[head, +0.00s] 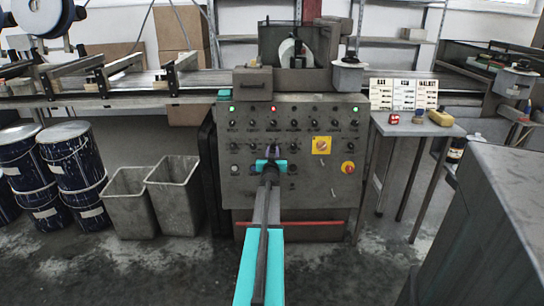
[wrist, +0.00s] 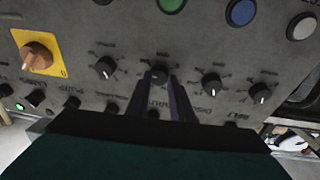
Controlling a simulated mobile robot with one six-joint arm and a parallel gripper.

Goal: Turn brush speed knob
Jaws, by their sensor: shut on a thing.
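The grey control panel (head: 308,178) stands in front of me with rows of small black knobs and lit lamps. My gripper (head: 273,153) reaches the middle of its lower left part and hides what is behind it in the head view. In the wrist view, my gripper (wrist: 167,80) has its two dark fingers shut on a black knob (wrist: 159,74) with a pale pointer mark. Other black knobs sit to its left (wrist: 104,67) and right (wrist: 211,84). The panel labels are too small or blurred to tell which knob is the brush speed one.
A yellow-backed rotary switch (head: 321,145) and a round red-and-yellow button (head: 348,168) are on the panel's right. Grey bins (head: 174,195) and dark drums (head: 70,155) stand at left. A side table (head: 408,128) and a large grey block (head: 500,215) stand at right.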

